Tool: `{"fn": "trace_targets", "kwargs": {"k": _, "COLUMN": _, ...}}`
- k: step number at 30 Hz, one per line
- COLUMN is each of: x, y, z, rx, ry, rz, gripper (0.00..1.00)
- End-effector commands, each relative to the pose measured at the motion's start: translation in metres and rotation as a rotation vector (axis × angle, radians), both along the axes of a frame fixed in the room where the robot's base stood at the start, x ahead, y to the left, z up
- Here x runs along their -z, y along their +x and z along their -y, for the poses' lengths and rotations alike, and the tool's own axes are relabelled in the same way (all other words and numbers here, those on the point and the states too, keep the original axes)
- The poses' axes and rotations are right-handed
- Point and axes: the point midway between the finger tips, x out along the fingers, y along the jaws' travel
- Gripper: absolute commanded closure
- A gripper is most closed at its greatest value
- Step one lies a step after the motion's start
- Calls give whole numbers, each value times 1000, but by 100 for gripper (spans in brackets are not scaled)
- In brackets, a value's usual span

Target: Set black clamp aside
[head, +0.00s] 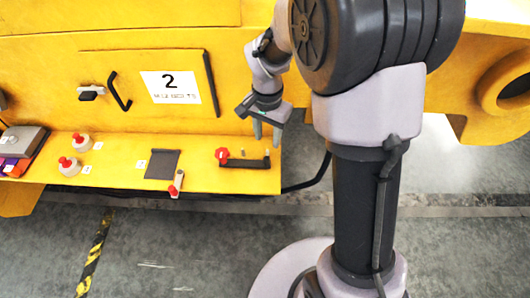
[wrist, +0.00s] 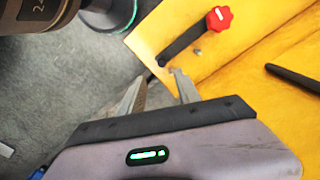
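The black clamp (head: 245,163) is a dark bar with a red star knob at one end. It lies at the right end of the yellow ledge (head: 215,183) in the head view. In the wrist view the clamp (wrist: 184,43) runs from its red knob (wrist: 219,19) down toward the ledge's edge. My gripper (head: 266,140) hangs above the bar's right end in the head view. In the wrist view my gripper (wrist: 158,76) has its two fingers apart with nothing between them, their tips just short of the bar's plain end. I cannot tell how high they are.
A small peg (wrist: 197,52) stands beside the bar. Left along the ledge are a dark square pad (head: 162,164), a small red-tipped piece (head: 176,184), two white red-topped pieces and a tray (head: 22,145). A yellow panel (head: 140,110) with black handles rises behind.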

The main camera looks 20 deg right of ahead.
Motion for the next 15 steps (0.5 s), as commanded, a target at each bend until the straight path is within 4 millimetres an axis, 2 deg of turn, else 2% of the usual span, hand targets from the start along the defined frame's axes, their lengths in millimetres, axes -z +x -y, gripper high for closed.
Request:
{"fn": "trace_targets", "kwargs": {"k": 1, "x": 21, "y": -1, "z": 0, "rx": 0, "ry": 0, "rz": -3, "gripper": 60}}
{"fn": "trace_targets", "kwargs": {"k": 6, "x": 69, "y": -1, "z": 0, "rx": 0, "ry": 1, "rz": -2, "gripper": 60}}
{"fn": "trace_targets", "kwargs": {"k": 10, "x": 94, "y": 0, "z": 0, "rx": 1, "ry": 1, "rz": -1, "gripper": 60}}
{"fn": "trace_targets", "kwargs": {"k": 15, "x": 106, "y": 0, "z": 0, "rx": 0, "ry": 1, "rz": 1, "gripper": 60}}
